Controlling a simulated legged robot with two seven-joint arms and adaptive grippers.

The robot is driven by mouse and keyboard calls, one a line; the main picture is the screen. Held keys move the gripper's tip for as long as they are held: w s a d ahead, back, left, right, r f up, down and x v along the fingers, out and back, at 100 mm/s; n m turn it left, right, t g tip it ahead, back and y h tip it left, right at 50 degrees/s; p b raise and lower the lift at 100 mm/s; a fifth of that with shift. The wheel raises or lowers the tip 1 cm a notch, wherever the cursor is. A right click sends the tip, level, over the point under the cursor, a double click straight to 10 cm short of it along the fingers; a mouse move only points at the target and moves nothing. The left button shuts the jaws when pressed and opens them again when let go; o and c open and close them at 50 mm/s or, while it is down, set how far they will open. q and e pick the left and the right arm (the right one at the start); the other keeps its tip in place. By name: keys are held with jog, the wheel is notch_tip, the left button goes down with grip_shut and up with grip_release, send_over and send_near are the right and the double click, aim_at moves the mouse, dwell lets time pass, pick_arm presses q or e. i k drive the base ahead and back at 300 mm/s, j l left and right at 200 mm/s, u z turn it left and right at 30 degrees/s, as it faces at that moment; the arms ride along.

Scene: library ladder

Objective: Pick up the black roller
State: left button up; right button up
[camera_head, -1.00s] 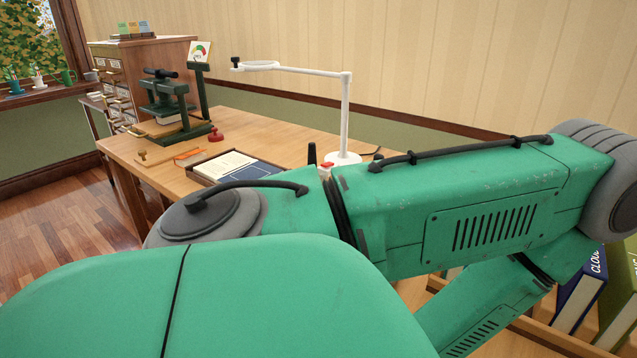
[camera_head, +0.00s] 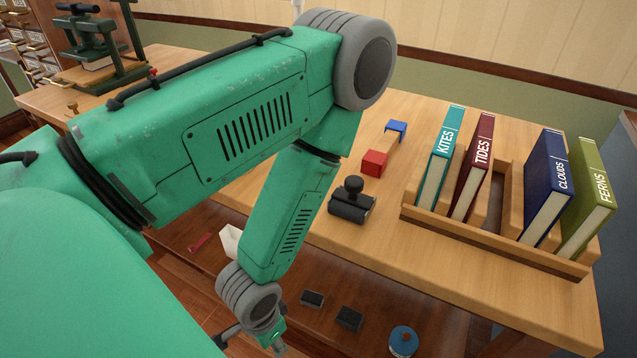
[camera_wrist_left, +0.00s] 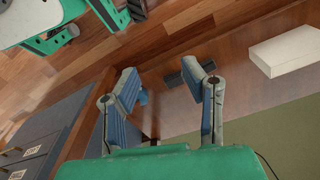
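The black roller (camera_head: 352,202), a dark block with a round knob on top, stands on the wooden table in the head view, right of my green left arm. My left gripper (camera_head: 272,340) is low in the head view, below the tabletop and left of the roller, only partly seen. In the left wrist view my left gripper (camera_wrist_left: 162,74) has its two fingers spread, with nothing held between them. The roller cannot be made out in the wrist view. My right gripper is not in view.
A red block (camera_head: 374,163) and a blue block (camera_head: 396,128) lie behind the roller. A wooden rack (camera_head: 495,243) of upright books stands to its right. Below the tabletop are dark blocks (camera_head: 349,317) and a blue round container (camera_head: 403,341). A white box (camera_wrist_left: 288,50) shows in the wrist view.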

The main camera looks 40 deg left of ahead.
aim_at(348, 202)
jog(key=l+u, duration=0.15)
jog(key=u, duration=0.3)
jog(key=l+u, duration=0.15)
jog(key=u, duration=0.3)
jog(key=l+u, duration=0.1)
jog(key=u, duration=0.35)
jog(key=k, duration=0.05)
